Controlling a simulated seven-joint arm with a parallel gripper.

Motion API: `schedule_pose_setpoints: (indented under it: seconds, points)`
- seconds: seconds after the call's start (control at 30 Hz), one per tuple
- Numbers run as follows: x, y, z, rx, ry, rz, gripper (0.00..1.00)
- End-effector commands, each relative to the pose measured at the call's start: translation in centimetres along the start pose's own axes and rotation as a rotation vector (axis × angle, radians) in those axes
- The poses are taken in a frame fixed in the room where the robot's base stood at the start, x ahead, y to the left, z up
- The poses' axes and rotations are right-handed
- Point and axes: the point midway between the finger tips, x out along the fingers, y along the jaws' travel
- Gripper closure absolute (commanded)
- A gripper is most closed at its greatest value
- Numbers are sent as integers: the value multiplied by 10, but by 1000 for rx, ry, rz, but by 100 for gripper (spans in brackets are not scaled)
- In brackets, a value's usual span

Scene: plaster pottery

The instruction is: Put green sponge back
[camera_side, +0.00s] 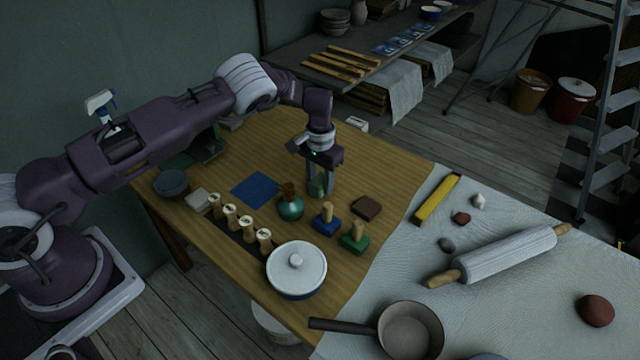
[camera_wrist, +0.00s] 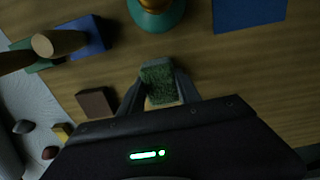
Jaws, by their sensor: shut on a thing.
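My gripper (camera_side: 319,190) points down over the wooden table and is shut on the sponge, which shows as a small dark green patch (camera_side: 317,187) in the side view. I cannot tell whether the sponge touches the table. A flat blue square (camera_side: 256,190) lies to the left; it also shows in the wrist view (camera_wrist: 248,10). A brown block (camera_side: 367,207) lies to the right of my gripper, also seen in the wrist view (camera_wrist: 97,103).
Blue-based (camera_side: 326,226) and green-based (camera_side: 354,241) wooden-handled blocks stand in front. A lidded pot (camera_side: 296,268) and several stamps (camera_side: 231,212) are nearer. The table behind my gripper is mostly clear.

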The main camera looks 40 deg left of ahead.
Motion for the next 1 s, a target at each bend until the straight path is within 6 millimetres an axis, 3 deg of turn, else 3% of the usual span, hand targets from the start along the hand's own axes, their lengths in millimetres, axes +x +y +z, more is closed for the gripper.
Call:
schedule_pose_setpoints:
  seconds: [0.07,0.37,0.4,0.5,0.83,1.0]
  points:
    - [11,0,0,0,0,-1,93]
    - [13,0,0,0,1,0,93]
    - [13,0,0,0,1,0,56]
    - [13,0,0,0,1,0,38]
    - [10,0,0,0,1,0,38]
    - [-27,0,-1,0,5,1,38]
